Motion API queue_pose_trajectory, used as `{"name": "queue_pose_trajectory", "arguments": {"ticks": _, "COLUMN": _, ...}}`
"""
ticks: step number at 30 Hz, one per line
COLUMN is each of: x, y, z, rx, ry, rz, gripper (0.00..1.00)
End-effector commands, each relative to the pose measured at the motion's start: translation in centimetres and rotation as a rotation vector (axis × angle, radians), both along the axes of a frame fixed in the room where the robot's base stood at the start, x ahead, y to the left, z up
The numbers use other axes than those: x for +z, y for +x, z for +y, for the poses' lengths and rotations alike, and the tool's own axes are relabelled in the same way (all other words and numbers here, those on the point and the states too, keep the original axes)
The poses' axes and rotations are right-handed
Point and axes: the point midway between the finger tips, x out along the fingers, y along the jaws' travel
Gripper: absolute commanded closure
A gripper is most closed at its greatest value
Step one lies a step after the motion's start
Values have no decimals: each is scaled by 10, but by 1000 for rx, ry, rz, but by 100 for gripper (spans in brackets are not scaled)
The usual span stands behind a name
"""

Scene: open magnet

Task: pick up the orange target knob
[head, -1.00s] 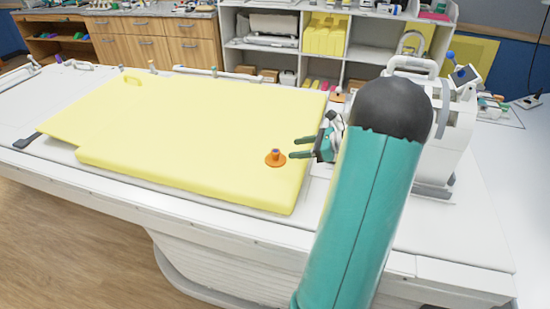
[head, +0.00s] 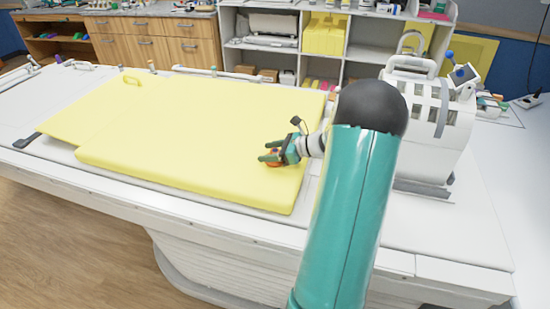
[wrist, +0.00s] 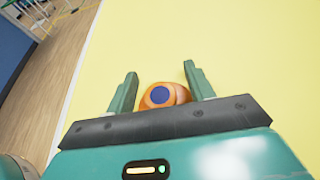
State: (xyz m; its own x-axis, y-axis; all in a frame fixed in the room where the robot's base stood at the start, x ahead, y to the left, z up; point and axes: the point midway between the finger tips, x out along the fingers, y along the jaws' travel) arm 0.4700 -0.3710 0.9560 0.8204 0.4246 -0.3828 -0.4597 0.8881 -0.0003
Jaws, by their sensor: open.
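The orange target knob (wrist: 158,97) stands on the yellow pad (head: 180,140), near the pad's right front part. Its round top has a blue disc. In the wrist view it shows between the two green fingers of my gripper (wrist: 158,84), with a gap on each side, and its near side is cut off by the gripper body. In the head view my gripper (head: 263,157) is over the knob and hides most of it; a little orange (head: 274,164) shows between the fingers. The gripper is open.
The yellow pad lies on a white table (head: 450,240). A white machine with a handle (head: 422,130) stands on the table to the right of my arm. Shelves (head: 270,55) stand behind. The pad left of my gripper is clear.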

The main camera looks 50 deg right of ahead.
Motion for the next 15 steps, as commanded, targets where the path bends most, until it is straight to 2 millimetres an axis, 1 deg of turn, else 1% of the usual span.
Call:
{"name": "queue_pose_trajectory", "arguments": {"ticks": 1, "x": 0, "y": 0, "z": 0, "rx": 0, "ry": 0, "rz": 0, "gripper": 51}}
{"name": "queue_pose_trajectory", "arguments": {"ticks": 3, "x": 0, "y": 0, "z": 0, "rx": 0, "ry": 0, "rz": 0, "gripper": 65}}
{"name": "queue_pose_trajectory", "arguments": {"ticks": 5, "x": 0, "y": 0, "z": 0, "rx": 0, "ry": 0, "rz": 0, "gripper": 76}}
{"name": "queue_pose_trajectory", "arguments": {"ticks": 6, "x": 0, "y": 0, "z": 0, "rx": 0, "ry": 0, "rz": 0, "gripper": 84}}
{"name": "queue_pose_trajectory", "arguments": {"ticks": 8, "x": 0, "y": 0, "z": 0, "rx": 0, "ry": 0, "rz": 0, "gripper": 96}}
{"name": "queue_pose_trajectory", "arguments": {"ticks": 15, "x": 1, "y": 0, "z": 0, "rx": 0, "ry": 0, "rz": 0, "gripper": 97}}
